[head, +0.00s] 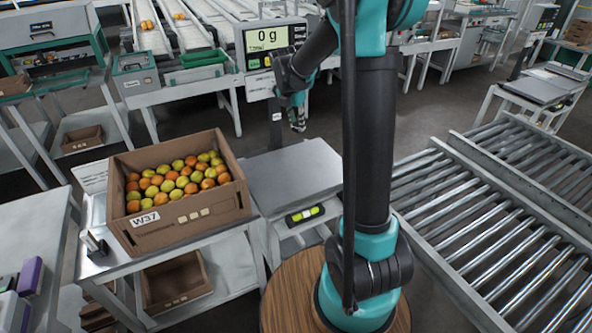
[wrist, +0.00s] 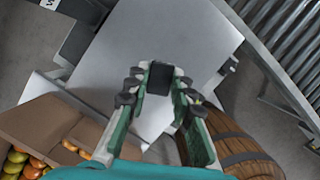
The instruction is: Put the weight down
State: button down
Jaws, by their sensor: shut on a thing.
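My gripper (head: 297,119) hangs above the back part of the scale's flat metal plate (head: 287,170). In the wrist view my gripper (wrist: 159,82) is shut on a small dark block, the weight (wrist: 160,77), held between the fingertips. The plate (wrist: 185,40) shows bare below and beyond it. The weight looks clear of the plate, though the exact gap cannot be told. In the head view the weight cannot be made out apart from the dark fingers. The scale display (head: 268,40) reads 0 g.
A cardboard crate (head: 190,219) marked W37, full of orange and yellow-green tomatoes, stands on a bench left of the scale. A roller conveyor (head: 480,220) lies to the right. A round wooden surface (head: 287,290) is in front.

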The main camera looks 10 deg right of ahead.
aim_at(297, 168)
jog(key=n, duration=0.1)
jog(key=r+n, duration=0.1)
jog(key=n, duration=0.1)
jog(key=shift+a+r+t+y, duration=0.2)
jog(key=shift+a+t+y, duration=0.05)
jog(key=shift+t+y, duration=0.05)
jog(key=shift+w+f+n, duration=0.1)
jog(key=shift+n, duration=0.2)
notch_tip(297, 168, down, 20)
jog(key=shift+r, duration=0.15)
jog(key=c, duration=1.3)
grip_release()
